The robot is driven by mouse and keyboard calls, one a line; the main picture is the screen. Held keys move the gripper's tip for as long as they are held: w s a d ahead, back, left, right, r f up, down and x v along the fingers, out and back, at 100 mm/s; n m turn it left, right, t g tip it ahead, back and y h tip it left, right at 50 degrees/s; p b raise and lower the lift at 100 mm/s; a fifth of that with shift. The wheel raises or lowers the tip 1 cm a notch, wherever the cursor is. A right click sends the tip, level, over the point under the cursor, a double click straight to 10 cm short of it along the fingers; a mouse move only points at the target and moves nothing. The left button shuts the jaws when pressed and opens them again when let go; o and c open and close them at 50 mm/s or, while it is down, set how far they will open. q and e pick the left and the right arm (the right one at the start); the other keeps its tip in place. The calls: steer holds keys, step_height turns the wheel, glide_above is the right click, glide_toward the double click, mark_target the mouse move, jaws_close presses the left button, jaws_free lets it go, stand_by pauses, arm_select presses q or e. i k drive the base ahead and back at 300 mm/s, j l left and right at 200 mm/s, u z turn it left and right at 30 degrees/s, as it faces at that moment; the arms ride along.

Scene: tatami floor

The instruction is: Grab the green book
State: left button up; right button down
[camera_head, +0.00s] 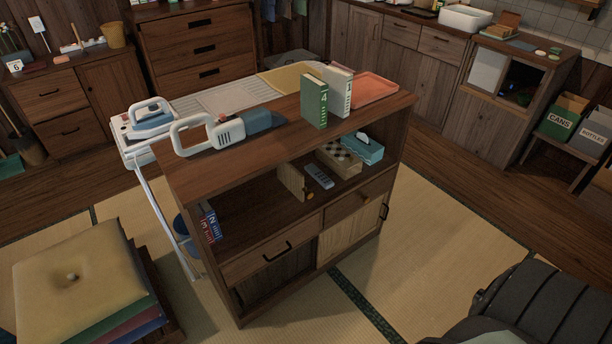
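The green book (314,102) stands upright on the wooden top of a low cabinet (290,137). Its spine has pale lettering and faces the front of the cabinet. A white book with green lettering (341,93) stands upright close behind it to the right. I cannot tell whether the two books touch. Neither of my grippers is in view.
A white-handled appliance (210,133) lies on the cabinet top, left of the books. A reddish tray (372,88) is behind them. The open shelf holds a tissue box (363,148) and a remote (319,177).

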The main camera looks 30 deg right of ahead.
mark_target(314, 91)
steer(key=i+l, duration=0.1)
steer(key=l, duration=1.35)
steer(key=j+u, duration=0.05)
